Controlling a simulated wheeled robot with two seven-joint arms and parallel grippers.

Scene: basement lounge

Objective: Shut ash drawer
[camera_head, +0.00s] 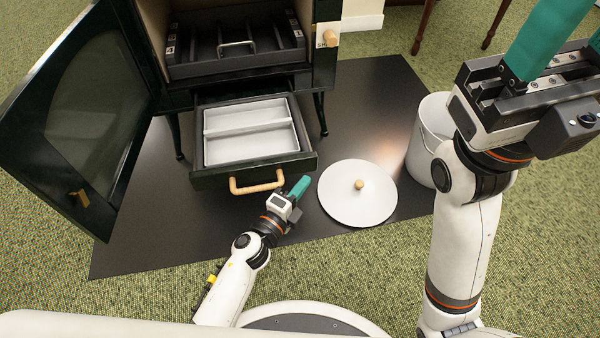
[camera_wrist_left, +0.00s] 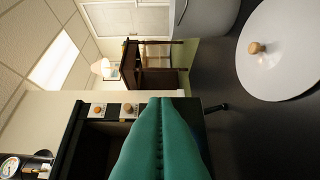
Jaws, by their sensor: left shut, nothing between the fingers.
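The ash drawer (camera_head: 308,160) sticks out open below the stove body, with a pale two-part ash pan (camera_head: 252,150) inside and a wooden bar handle (camera_head: 256,188) on its front. My left gripper (camera_head: 298,187) is shut and empty, its teal fingers just in front of the drawer's right front corner, right of the handle. Whether they touch the drawer cannot be told. In the left wrist view the shut fingers (camera_wrist_left: 166,106) cover part of the stove (camera_wrist_left: 66,150). My right gripper (camera_head: 555,45) is raised at the right, its fingers apart and cut off by the frame.
The glass stove door (camera_head: 95,115) hangs open at the left, above a dark floor mat (camera_head: 375,100). A round white lid (camera_head: 357,205) with a wooden knob lies right of my left gripper. A pale bucket (camera_head: 428,135) stands behind my right arm. Bare mat lies left of the drawer.

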